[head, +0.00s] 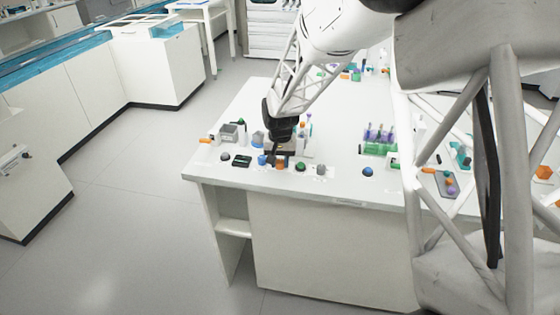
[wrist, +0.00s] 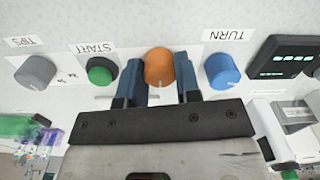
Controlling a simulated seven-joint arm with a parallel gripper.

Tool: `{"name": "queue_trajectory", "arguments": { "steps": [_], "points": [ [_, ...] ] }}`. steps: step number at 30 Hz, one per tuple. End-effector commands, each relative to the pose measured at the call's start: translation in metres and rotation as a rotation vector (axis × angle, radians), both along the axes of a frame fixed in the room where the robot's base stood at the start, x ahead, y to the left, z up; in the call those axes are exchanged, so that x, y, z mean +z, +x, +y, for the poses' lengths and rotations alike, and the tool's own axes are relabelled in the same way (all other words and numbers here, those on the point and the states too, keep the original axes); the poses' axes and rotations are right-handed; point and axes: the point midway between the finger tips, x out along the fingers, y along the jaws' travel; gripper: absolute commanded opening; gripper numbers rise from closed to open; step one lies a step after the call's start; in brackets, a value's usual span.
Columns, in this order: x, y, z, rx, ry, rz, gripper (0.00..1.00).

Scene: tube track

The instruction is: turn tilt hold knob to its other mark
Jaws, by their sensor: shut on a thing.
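An orange round knob (wrist: 159,68) stands between my gripper's two blue-grey fingers in the wrist view. My gripper (wrist: 159,84) is shut on it, with one finger on each side. No name label for this knob shows, and its pointer and marks cannot be made out. In the head view the orange knob (head: 281,164) is at the table's front edge, and my gripper (head: 279,151) is over it, its fingers hard to make out.
In the wrist view a green START button (wrist: 101,71) and a grey knob labelled TIPS (wrist: 36,72) are left of the orange knob. A blue knob labelled TURN (wrist: 222,70) and a black display (wrist: 284,57) are right. A tube rack (head: 378,142) stands farther right on the table.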

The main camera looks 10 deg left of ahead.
Motion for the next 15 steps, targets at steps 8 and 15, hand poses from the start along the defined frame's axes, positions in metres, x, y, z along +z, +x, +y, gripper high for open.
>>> {"name": "queue_trajectory", "arguments": {
  "steps": [8,15],
  "points": [
    [0.0001,-0.0005,-0.0002,0.262,0.0,0.0,0.07],
    [0.0002,-0.0004,-0.0001,0.467,0.0,0.0,0.07]
  ]
}}
